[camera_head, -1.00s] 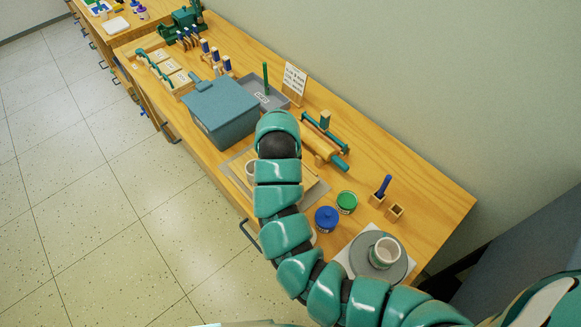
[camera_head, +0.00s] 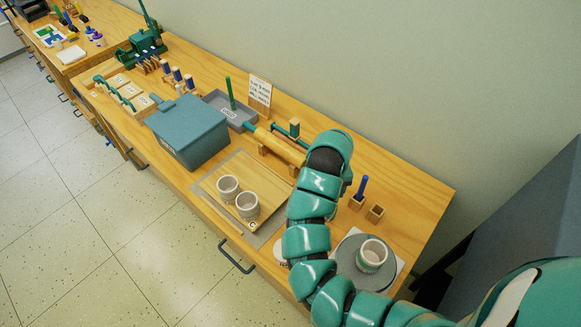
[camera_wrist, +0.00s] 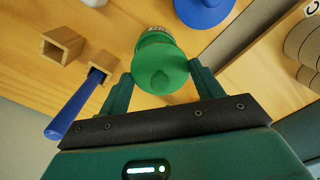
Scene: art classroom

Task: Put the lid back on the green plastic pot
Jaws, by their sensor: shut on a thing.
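In the wrist view my gripper (camera_wrist: 160,70) has its two fingers on either side of a round green lid (camera_wrist: 161,82) with a knob, and is shut on it. The green plastic pot (camera_wrist: 158,29) shows just past the lid, with part of its pale label in sight. The lid is over the pot or very close to it; I cannot tell whether it is seated. In the head view my arm hides the pot, the lid and my gripper.
A blue-lidded pot (camera_wrist: 205,8) stands close by. A blue-handled tool (camera_head: 361,186) stands in one of two small wooden holders. A cup (camera_head: 372,256) sits on a grey turntable (camera_head: 350,272). Two cups (camera_head: 247,206) stand on a board. A blue-grey bin (camera_head: 187,130) is farther left.

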